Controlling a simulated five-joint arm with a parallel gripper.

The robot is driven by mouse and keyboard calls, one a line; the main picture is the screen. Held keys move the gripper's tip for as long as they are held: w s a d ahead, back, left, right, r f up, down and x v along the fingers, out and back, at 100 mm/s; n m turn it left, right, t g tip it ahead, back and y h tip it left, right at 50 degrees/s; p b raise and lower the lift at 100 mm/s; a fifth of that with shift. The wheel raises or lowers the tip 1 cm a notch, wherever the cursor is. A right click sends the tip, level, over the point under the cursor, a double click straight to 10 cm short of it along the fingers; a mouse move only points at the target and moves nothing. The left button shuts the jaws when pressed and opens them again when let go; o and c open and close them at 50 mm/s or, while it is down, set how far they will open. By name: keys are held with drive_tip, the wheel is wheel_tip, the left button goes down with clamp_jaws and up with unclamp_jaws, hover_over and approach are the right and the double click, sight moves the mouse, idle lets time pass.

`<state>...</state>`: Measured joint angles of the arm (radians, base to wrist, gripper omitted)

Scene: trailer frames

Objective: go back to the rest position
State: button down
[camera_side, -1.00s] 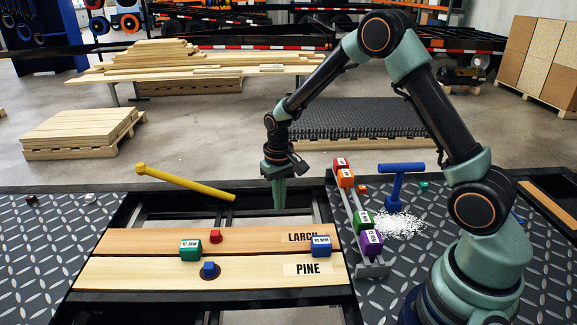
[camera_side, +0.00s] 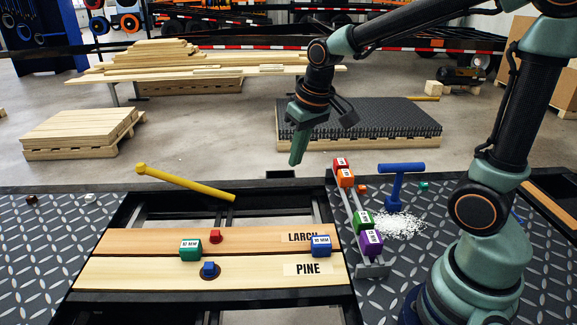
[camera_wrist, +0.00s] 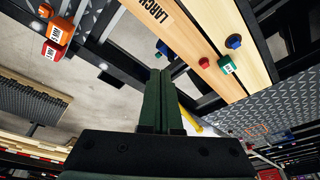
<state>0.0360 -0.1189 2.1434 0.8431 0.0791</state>
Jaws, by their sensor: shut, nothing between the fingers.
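My gripper (camera_side: 298,146) is shut and empty, held in the air above the far edge of the trailer frame in the side view. Its closed fingers (camera_wrist: 160,102) point up the wrist view. It is apart from every object. The larch board (camera_side: 130,240) and the pine board (camera_side: 120,274) lie side by side below it, to the left. A green block (camera_side: 190,250) and a red piece (camera_side: 215,236) sit on the boards' left half. A blue block (camera_side: 320,246) sits at the right end, and a small blue piece (camera_side: 209,268) stands on a dark disc on the pine board.
A rack (camera_side: 376,270) with red, orange, green and purple blocks stands right of the boards. A blue T-handled tool (camera_side: 396,185) stands by white granules (camera_side: 400,227). A yellow bar (camera_side: 185,182) lies across the frame at left. The air around my gripper is clear.

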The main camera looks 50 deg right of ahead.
drive_tip(key=s+a+r+n+t, duration=0.1)
drive_tip(key=s+r, duration=0.3)
drive_tip(key=s, duration=0.4)
drive_tip(key=shift+s+a+r+t, duration=0.15)
drive_tip(key=shift+s+t, duration=0.25)
drive_tip(key=shift+t, duration=0.3)
drive_tip(key=c, duration=0.9)
unclamp_jaws()
drive_tip(key=shift+w+r, duration=0.1)
drive_tip(key=o, duration=0.9)
drive_tip(key=shift+w+a+r+n+g, duration=0.2)
drive_tip(key=shift+w+r+n, duration=0.1)
drive_tip(key=shift+w, duration=0.2)
drive_tip(key=shift+w+a+r+n+g, duration=0.15)
drive_tip(key=shift+w+r+n, duration=0.15)
drive_tip(key=shift+w, duration=0.15)
drive_tip(key=n+g, duration=0.5)
drive_tip(key=n, duration=0.3)
hover_over(216, 232)
wheel_tip(216, 232, down, 10)
wheel_tip(216, 232, down, 10)
drive_tip(key=shift+f, duration=0.1)
